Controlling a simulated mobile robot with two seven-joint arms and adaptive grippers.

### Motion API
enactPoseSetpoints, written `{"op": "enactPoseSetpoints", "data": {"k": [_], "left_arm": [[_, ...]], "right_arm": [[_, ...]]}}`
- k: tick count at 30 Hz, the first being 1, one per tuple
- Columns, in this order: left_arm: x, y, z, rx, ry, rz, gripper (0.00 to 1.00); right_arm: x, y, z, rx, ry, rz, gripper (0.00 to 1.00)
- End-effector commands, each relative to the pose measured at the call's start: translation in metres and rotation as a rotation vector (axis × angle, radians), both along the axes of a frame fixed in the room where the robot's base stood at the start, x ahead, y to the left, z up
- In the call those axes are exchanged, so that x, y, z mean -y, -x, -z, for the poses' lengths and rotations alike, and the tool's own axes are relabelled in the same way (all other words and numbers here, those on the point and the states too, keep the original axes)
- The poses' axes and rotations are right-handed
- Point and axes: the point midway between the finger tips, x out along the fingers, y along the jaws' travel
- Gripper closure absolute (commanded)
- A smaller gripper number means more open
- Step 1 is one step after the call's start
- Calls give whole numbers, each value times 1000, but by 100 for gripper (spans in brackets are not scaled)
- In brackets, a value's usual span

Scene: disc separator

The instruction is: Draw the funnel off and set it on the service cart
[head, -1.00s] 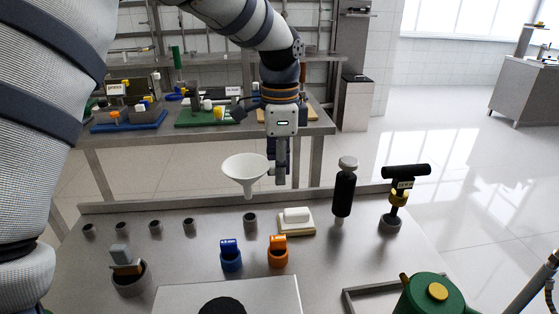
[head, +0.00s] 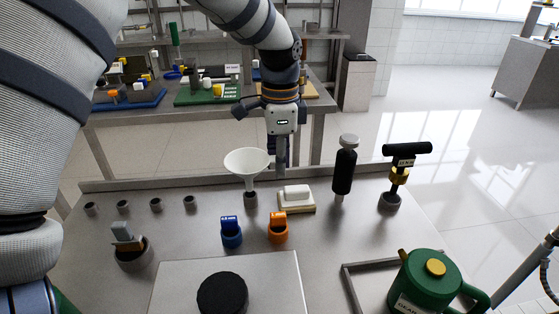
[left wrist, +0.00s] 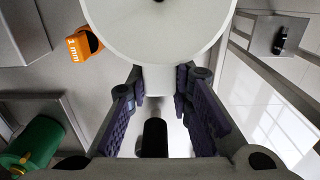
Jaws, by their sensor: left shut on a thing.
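A white funnel (head: 247,161), with a wide bowl and narrow stem, stands upright in the head view. Its stem tip overlaps a small grey socket (head: 250,199) in the picture; I cannot tell whether it is in it or in front of or above it. My left gripper (head: 281,170) is at the funnel's right side, shut on it. In the left wrist view the funnel's bowl (left wrist: 158,25) fills the top middle, and the left gripper's fingers (left wrist: 157,88) flank its pale side piece. My right gripper is not in view. I cannot identify a service cart.
Right of the funnel on the metal bench stand a white block on a cream base (head: 296,197), a tall black-handled tool (head: 344,172) and a black T-handle (head: 407,149). Blue (head: 231,232) and orange (head: 278,228) labelled pieces stand in front. A green can (head: 435,278) is at front right.

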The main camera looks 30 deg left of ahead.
Motion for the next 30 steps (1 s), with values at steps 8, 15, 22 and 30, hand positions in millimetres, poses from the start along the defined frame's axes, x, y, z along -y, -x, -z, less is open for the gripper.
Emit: {"op": "enactPoseSetpoints", "data": {"k": [8,15,22,30], "left_arm": [[0,0,6,0,0,0,100],[0,0,13,-1,0,0,100],[0,0,20,-3,0,0,100],[0,0,33,-1,-1,1,100]], "right_arm": [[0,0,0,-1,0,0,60],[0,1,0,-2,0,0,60],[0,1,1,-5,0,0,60],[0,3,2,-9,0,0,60]]}}
